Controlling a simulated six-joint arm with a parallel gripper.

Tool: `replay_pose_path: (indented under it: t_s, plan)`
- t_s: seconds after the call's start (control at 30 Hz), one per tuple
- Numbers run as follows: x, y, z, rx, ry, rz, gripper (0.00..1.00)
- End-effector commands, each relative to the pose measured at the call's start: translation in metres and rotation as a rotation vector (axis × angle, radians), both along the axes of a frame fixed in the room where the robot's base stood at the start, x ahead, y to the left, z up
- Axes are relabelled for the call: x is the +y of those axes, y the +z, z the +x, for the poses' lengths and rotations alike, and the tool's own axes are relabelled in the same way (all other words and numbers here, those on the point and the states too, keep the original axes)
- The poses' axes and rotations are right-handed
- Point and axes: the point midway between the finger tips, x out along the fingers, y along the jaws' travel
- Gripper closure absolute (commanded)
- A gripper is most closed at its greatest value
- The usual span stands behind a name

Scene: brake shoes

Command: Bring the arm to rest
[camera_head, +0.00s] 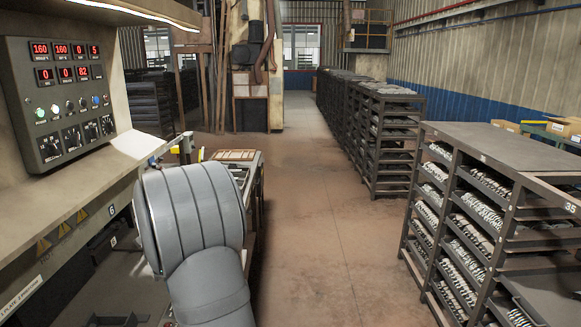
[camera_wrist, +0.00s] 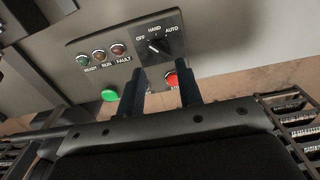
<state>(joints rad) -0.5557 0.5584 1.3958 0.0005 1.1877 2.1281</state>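My gripper (camera_wrist: 160,88) shows in the wrist view as two dark fingers with a clear gap between them. It is open, and nothing shows between the fingers. Behind the fingertips is a grey control panel (camera_wrist: 205,47) with three small lamps, a black selector knob (camera_wrist: 157,47), a green button (camera_wrist: 110,94) and a red button (camera_wrist: 171,80) partly behind the fingers. I cannot tell how far the fingertips are from it. In the head view my grey arm stands at the lower centre left, and the gripper is out of sight.
A machine with a display panel (camera_head: 62,88) stands at the left in the head view, close to my arm. A rack (camera_head: 470,222) of brake shoes stands at the right, with more racks (camera_head: 365,125) farther back. The floor aisle (camera_head: 318,225) between is clear.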

Motion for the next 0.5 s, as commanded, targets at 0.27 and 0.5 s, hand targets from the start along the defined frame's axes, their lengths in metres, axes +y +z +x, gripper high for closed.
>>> replay_pose_path:
  t_s: [0.27, 0.5]
  plan:
    - [0.000, 0.037, 0.000, -0.002, 0.001, 0.001, 0.67]
    - [0.000, 0.043, 0.000, -0.001, 0.002, 0.000, 0.67]
